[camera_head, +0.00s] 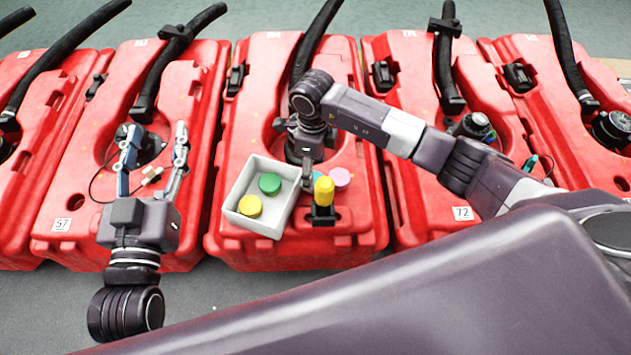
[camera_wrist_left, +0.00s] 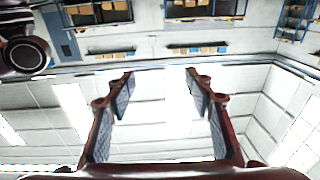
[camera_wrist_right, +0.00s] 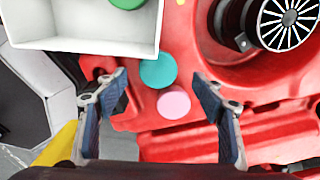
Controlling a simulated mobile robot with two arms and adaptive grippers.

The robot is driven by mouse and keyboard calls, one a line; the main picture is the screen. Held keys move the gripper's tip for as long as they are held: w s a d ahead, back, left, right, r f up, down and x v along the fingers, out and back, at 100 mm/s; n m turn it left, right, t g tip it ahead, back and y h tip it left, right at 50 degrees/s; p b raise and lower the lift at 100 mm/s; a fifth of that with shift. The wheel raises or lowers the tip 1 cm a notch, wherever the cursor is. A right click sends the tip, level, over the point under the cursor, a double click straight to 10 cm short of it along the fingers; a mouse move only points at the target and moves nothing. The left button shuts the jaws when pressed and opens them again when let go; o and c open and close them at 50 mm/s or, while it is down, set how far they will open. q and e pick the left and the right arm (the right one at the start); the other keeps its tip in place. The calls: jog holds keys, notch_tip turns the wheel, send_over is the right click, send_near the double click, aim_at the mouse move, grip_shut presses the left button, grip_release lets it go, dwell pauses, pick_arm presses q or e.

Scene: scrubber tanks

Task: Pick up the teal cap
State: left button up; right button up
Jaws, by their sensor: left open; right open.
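The teal cap (camera_wrist_right: 158,70) lies on the red tank top, between the open fingers of my right gripper (camera_wrist_right: 160,82) as seen in the right wrist view. In the head view only a sliver of the teal cap (camera_head: 317,176) shows behind my right gripper. My right gripper points down above it, and I cannot tell the exact height. A pink cap (camera_wrist_right: 173,104) lies just beside the teal one. My left gripper (camera_head: 155,135) is open and empty over the tank at left, with its fingers raised.
A white box (camera_head: 234,205) holding a green cap (camera_head: 269,183) and a yellow cap (camera_head: 250,205) stands left of the teal cap. Black hoses and neighbouring red tanks surround the area.

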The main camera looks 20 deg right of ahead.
jog(key=shift+f, duration=0.65)
jog(key=f, duration=0.1)
jog(key=f+b, duration=0.1)
jog(key=f, duration=0.1)
jog(key=f+b, duration=0.1)
jog(key=shift+s+f, duration=0.2)
jog(key=shift+s, duration=0.05)
jog(key=shift+f, duration=0.2)
pick_arm(q)
jog(key=s+r+t+h, duration=0.1)
jog(key=s+r+t, duration=0.1)
jog(key=r, duration=0.3)
jog(key=s+r+t+h, duration=0.1)
jog(key=s+r+t, duration=0.1)
jog(key=r+t, duration=0.2)
notch_tip(320, 180, up, 3)
jog(key=shift+d+f, duration=0.2)
pick_arm(e)
jog(key=shift+c, duration=0.4)
jog(key=c, duration=1)
pick_arm(q)
jog(key=shift+w, duration=0.1)
pick_arm(e)
jog(key=shift+d+r, duration=0.1)
